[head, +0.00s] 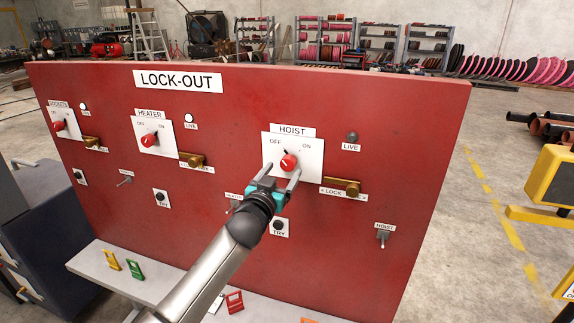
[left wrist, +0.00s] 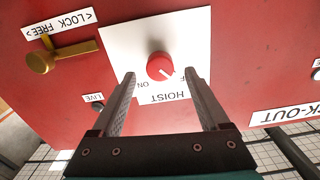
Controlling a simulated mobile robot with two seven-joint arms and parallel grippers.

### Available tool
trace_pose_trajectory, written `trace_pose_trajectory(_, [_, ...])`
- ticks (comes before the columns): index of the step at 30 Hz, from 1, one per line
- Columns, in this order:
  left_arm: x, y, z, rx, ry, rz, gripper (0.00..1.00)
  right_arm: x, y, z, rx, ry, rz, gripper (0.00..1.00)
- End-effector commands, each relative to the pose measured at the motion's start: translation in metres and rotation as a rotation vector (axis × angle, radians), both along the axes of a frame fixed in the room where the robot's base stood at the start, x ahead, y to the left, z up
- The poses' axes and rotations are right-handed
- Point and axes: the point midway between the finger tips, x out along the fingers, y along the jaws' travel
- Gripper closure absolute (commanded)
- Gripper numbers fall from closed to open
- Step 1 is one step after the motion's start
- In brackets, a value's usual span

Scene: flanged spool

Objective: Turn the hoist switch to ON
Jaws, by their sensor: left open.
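The hoist switch (head: 288,162) is a red round knob on a white plate, between the printed words OFF on the left and ON on the right. In the left wrist view, upside down, the knob (left wrist: 160,67) has a white line that points toward the OFF side. My left gripper (head: 282,172) is open, with one finger on each side of the knob. A gap shows between each finger and the knob in the left wrist view. How deep the fingertips reach is hard to tell. My right gripper is out of view.
The red lock-out panel (head: 330,225) also carries heater (head: 149,140) and sockets (head: 59,125) knobs. A brass lock piece (head: 345,187) sticks out right of the hoist switch. The hoist live lamp (head: 352,136) is dark. Tags lie on the shelf (head: 95,263) below.

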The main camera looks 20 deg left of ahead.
Motion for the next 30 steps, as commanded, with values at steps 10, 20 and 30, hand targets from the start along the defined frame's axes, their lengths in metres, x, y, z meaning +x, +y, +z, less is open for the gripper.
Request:
trace_pose_trajectory(10, [0.034, -0.001, 0.000, 0.000, 0.000, 0.000, 0.22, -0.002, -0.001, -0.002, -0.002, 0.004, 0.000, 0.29])
trace_pose_trajectory(20, [0.043, -0.002, 0.000, -0.001, 0.000, -0.001, 0.22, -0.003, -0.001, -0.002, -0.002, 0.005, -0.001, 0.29])
trace_pose_trajectory(30, [0.042, -0.002, 0.000, -0.001, 0.000, -0.001, 0.40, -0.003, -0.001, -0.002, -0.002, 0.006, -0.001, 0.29])
